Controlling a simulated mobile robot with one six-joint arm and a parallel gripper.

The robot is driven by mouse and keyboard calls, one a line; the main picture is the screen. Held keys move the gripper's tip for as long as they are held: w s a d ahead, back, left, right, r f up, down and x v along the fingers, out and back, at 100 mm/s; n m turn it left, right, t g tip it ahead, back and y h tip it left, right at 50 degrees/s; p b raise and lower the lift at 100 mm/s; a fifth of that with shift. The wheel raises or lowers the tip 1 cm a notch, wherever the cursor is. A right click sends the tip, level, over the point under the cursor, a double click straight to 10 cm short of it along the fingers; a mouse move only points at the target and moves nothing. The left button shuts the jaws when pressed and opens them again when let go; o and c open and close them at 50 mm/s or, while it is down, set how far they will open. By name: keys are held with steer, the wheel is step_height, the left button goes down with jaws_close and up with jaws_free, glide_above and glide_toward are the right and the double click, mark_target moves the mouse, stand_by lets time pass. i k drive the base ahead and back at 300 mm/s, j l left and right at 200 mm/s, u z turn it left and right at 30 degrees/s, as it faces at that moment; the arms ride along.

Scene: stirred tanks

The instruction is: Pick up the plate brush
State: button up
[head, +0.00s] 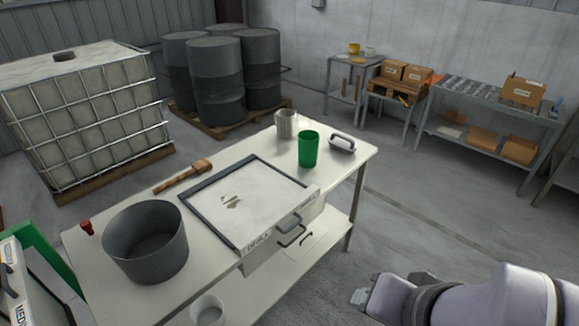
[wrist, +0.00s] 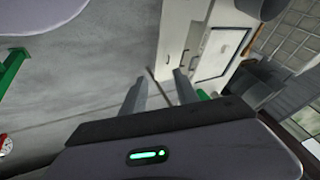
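A wooden-handled tool (head: 183,176) lies on the white worktable behind the grey pot; it looks like a brush or mallet. A small grey block with an arched handle (head: 342,142) sits at the table's far right corner and also looks like a brush. I cannot tell which is the plate brush. My gripper (head: 359,296) is at the lower right of the head view, off the table and apart from both. In the wrist view my gripper (wrist: 160,92) has its two fingers apart, with nothing held between them.
The worktable (head: 353,163) also holds a grey pot (head: 146,241), a green cup (head: 308,149), a grey ribbed cup (head: 286,124), a small red item (head: 87,227) and a dark-framed tray (head: 213,233). Drawer handles (head: 291,236) stick out in front. Floor at the right is clear.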

mark_target(339, 144)
steer(key=i+l+u, duration=0.2)
steer(key=i+l, duration=0.3)
steer(key=i, duration=0.45)
steer(key=i+l+u, duration=0.2)
steer(key=i+l, duration=0.45)
steer(key=i, duration=0.3)
steer(key=i+l+u, duration=0.2)
steer(key=i+l, duration=0.6)
steer(key=i, duration=0.1)
